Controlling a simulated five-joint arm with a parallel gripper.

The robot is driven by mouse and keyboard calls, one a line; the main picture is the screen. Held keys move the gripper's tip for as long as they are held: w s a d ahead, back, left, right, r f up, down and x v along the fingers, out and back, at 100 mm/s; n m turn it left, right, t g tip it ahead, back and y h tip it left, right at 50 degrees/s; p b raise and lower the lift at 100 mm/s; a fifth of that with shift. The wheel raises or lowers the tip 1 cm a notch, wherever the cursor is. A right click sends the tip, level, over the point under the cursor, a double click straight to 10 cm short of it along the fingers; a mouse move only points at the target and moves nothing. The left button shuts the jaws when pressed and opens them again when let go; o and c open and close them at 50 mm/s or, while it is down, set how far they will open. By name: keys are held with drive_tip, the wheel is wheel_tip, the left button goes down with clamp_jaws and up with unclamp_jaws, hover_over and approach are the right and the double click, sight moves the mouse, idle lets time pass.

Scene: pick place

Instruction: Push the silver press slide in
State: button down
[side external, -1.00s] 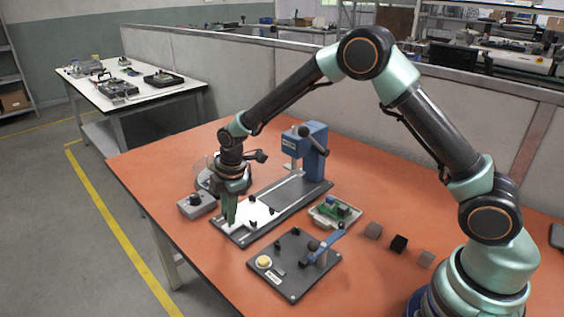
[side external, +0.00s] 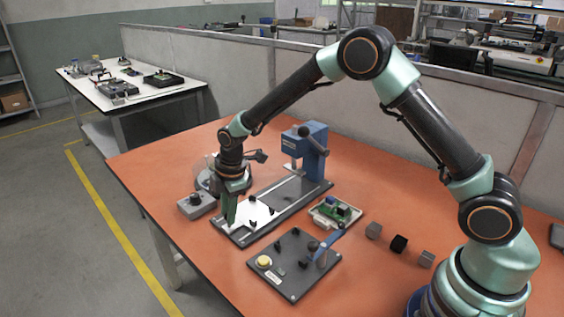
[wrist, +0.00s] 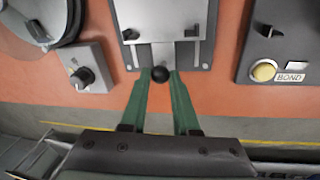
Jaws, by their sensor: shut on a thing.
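The silver press slide (side external: 262,211) is a bright plate on the long grey base of the blue press (side external: 305,150). It lies toward the base's front-left end, away from the press head. In the wrist view the slide (wrist: 160,18) is at the top, with a black ball knob (wrist: 160,74) at its near edge. My gripper (wrist: 161,77) has its two green fingers closed on this knob, one at each side. In the side view my gripper (side external: 230,222) points down at the slide's outer end, and the knob is hidden.
A grey box with a black dial (side external: 196,205) stands left of the base. A dark fixture plate with a yellow button (side external: 293,265) lies in front. A tray with a green board (side external: 335,212) and several small blocks (side external: 399,244) are to the right.

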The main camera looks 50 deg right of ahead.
hover_over(267, 208)
drive_tip(key=shift+w+d, duration=0.35)
drive_tip(key=shift+d, duration=0.05)
drive_tip(key=c, duration=0.7)
unclamp_jaws()
drive_tip(key=shift+o, duration=0.2)
wheel_tip(267, 208, up, 12)
drive_tip(key=s, duration=0.2)
drive_tip(key=shift+s+a+f, duration=0.1)
